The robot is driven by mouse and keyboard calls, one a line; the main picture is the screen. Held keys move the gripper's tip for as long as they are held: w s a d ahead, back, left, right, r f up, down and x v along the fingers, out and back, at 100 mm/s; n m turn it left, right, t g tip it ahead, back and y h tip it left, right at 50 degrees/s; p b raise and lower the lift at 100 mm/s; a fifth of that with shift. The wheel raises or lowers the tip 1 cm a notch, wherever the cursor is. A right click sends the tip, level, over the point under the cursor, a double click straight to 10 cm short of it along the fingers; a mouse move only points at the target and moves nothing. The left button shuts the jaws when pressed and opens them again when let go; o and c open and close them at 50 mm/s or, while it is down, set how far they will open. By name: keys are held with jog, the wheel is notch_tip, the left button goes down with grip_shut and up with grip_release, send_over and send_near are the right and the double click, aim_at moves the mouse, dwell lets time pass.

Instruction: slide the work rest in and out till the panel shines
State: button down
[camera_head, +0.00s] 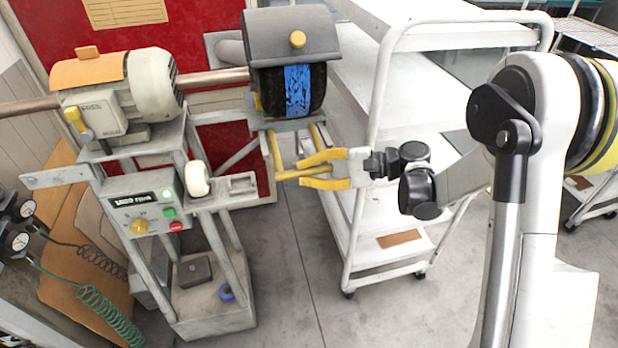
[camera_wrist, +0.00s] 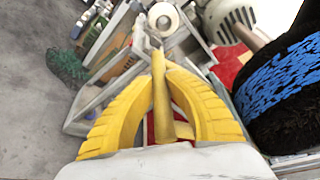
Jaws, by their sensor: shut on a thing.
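The buffing machine has a dark brush wheel (camera_head: 320,88) with a blue patch, under a grey hood (camera_head: 292,36). Its black and blue surface fills the right of the wrist view (camera_wrist: 285,85). Below the wheel, the work rest has yellow rails (camera_head: 275,155) joined to a yellow bar handle, which stands between my fingers in the wrist view (camera_wrist: 160,95). My gripper (camera_head: 303,171) has yellow fingers and is shut on this handle, left of my wrist.
A motor (camera_head: 150,85) and a control box (camera_head: 145,215) with a green lit button stand on the frame at left. A white shelf cart (camera_head: 440,40) stands close behind my wrist. Bare grey floor (camera_head: 300,290) lies below my gripper.

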jog(key=shift+s, duration=0.1)
jog(key=c, duration=1.3)
grip_release()
jog(key=shift+a, duration=0.25)
jog(key=shift+d, duration=0.1)
jog(key=v, duration=1.2)
